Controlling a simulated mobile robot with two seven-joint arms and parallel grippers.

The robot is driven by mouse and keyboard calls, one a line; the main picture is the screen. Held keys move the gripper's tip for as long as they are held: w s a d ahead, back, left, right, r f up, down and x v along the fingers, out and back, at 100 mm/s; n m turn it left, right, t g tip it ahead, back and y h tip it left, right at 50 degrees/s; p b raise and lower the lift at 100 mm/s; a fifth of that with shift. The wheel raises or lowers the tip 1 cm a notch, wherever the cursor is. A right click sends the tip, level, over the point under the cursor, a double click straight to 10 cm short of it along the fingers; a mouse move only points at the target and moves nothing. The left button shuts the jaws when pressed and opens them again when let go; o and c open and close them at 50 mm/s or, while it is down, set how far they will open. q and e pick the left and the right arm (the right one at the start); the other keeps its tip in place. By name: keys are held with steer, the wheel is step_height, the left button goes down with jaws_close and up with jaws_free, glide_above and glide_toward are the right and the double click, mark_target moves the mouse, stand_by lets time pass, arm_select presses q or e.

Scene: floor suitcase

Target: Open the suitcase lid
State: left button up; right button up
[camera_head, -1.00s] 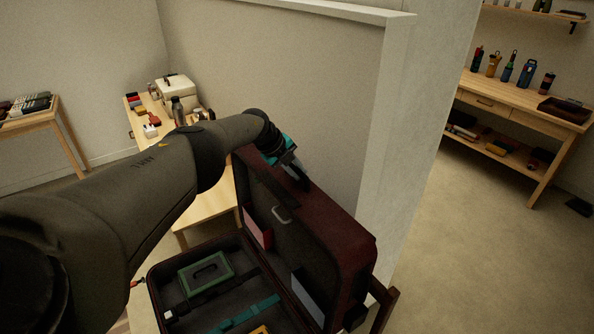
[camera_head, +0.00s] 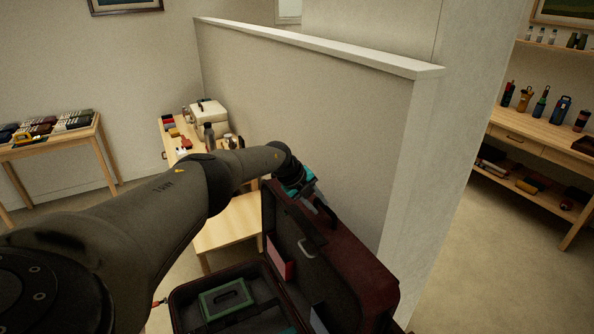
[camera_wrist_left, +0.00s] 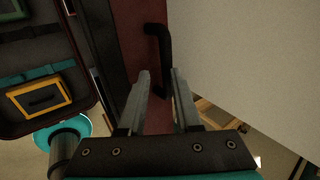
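The dark red suitcase stands open at the bottom of the head view, with its lid (camera_head: 365,262) raised roughly upright and its dark lining facing left. The suitcase base (camera_head: 180,299) holds a green-framed case (camera_head: 226,298); its lower part is cut off by the frame. My left gripper (camera_head: 322,210) is at the lid's upper edge. In the left wrist view, its two fingers (camera_wrist_left: 160,85) are apart, with the lower end of a black handle (camera_wrist_left: 162,45) on the red lid between or just beyond their tips. Contact cannot be told. My right gripper is not in view.
A pale half-height wall (camera_head: 300,110) stands close behind the lid. A low wooden table (camera_head: 230,228) is behind the suitcase, and another table (camera_head: 60,140) stands far left. A workbench (camera_head: 530,140) is at right. Open floor (camera_head: 470,270) lies right of the wall.

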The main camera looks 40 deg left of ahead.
arm_select(q)
steer(key=p+v, duration=0.2)
steer(key=v, duration=0.2)
steer(key=shift+s+r+p, duration=0.1)
steer(key=shift+r+p, duration=0.1)
steer(key=shift+p, duration=0.15)
steer(key=p+v, duration=0.1)
steer(key=v, duration=0.6)
steer(key=shift+s+r+p, duration=0.2)
steer(key=shift+r+p, duration=0.05)
steer(key=shift+p, duration=0.05)
